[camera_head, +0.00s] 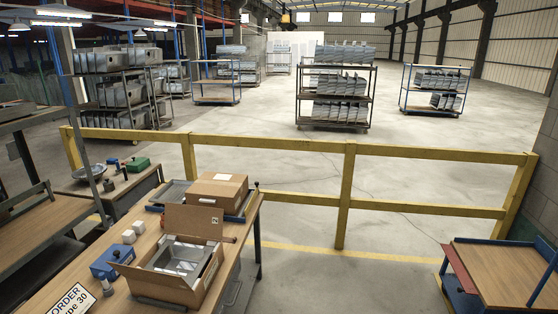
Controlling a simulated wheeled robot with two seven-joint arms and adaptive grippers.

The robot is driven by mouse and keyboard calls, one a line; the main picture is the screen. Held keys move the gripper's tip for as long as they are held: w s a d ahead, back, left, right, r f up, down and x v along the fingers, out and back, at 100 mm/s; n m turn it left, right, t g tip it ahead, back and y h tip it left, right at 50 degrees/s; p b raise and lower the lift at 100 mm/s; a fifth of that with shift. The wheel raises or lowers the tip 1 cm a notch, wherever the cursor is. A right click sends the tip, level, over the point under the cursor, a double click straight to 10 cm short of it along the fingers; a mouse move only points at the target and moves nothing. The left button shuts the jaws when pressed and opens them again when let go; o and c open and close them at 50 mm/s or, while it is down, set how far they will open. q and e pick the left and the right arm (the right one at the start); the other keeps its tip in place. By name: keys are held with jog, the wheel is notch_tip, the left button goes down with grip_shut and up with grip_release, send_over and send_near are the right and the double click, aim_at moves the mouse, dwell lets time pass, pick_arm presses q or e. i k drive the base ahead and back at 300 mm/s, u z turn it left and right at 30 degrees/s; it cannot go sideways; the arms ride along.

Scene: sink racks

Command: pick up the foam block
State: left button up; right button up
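Two small white blocks sit side by side on the wooden workbench, left of an open cardboard box. The nearer white block (129,236) and the farther white block (138,227) look like foam, but they are too small for me to be sure. Both rest on the bench top and nothing holds them. Neither my left nor my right gripper is in view.
The open cardboard box (153,285) holds a metal sink. A closed cardboard box (217,190) stands behind it. A blue device (112,262) and a sign (73,300) lie near the blocks. A yellow railing (270,141) runs behind the workbench (110,296).

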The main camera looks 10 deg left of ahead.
aim_at(128, 237)
jog(key=i, duration=3.45)
jog(key=u, duration=2.85)
jog(key=i, duration=0.1)
jog(key=u, duration=0.05)
